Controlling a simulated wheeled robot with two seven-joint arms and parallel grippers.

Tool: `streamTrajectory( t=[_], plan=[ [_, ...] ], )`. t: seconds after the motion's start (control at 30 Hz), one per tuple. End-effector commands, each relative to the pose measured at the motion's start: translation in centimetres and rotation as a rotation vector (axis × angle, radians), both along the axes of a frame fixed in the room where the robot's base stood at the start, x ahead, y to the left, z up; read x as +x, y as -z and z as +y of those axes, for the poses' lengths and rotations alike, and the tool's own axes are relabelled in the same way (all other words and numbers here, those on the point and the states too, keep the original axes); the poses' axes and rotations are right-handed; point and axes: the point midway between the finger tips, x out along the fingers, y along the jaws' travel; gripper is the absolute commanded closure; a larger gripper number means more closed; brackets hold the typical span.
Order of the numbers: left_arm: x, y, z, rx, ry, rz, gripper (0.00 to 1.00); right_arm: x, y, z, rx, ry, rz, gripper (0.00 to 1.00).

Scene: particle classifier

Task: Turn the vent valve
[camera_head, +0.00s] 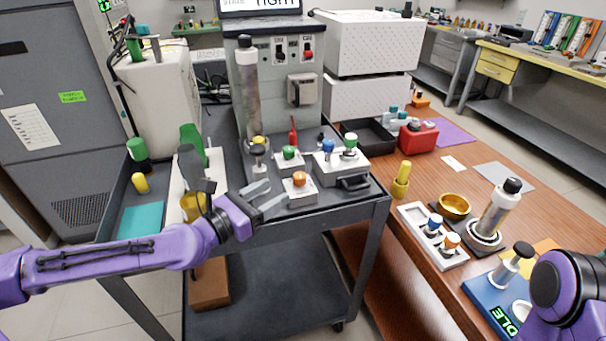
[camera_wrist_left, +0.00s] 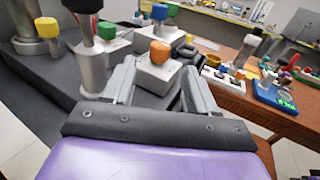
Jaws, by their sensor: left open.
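Several coloured valve knobs on pale blocks stand on the grey cart; no readable label shows which is the vent valve. The orange knob (camera_head: 299,179) sits on a small block at the cart's front; it also shows in the left wrist view (camera_wrist_left: 160,51). Behind it are a green knob (camera_head: 289,152), a blue knob (camera_head: 328,146) and a second green knob (camera_head: 350,140). A yellow knob (camera_head: 259,141) tops a metal post to the left. My left gripper (camera_head: 276,191) is open and empty, its fingers pointing toward the orange knob's block. My right gripper is out of view.
A grey control box (camera_head: 277,95) and clear cylinder (camera_head: 248,85) stand behind the knobs. A red handle (camera_head: 293,133) rises between them. The wooden table (camera_head: 385,225) at right holds a white tray (camera_head: 413,213), gold bowl (camera_head: 454,205) and blue base (camera_head: 484,297).

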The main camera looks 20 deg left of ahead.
Motion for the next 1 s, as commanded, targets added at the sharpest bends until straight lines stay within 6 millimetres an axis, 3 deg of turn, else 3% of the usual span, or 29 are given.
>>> streamTrajectory(
  t=[0.1,0.5,0.9,1.0],
  plan=[
    [1.2,0.5,-0.9,0.004,0.005,-0.005,0.43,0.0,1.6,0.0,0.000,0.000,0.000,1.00],
    [7.1,0.0,-4.2,0.001,0.005,-0.004,0.43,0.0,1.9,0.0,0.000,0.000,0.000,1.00],
    [8.1,-0.1,-4.8,-0.005,0.005,-0.004,0.43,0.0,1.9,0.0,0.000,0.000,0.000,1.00],
    [8.1,-0.1,-4.8,-0.005,0.005,-0.004,0.75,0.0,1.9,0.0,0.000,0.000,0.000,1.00]
  ],
)
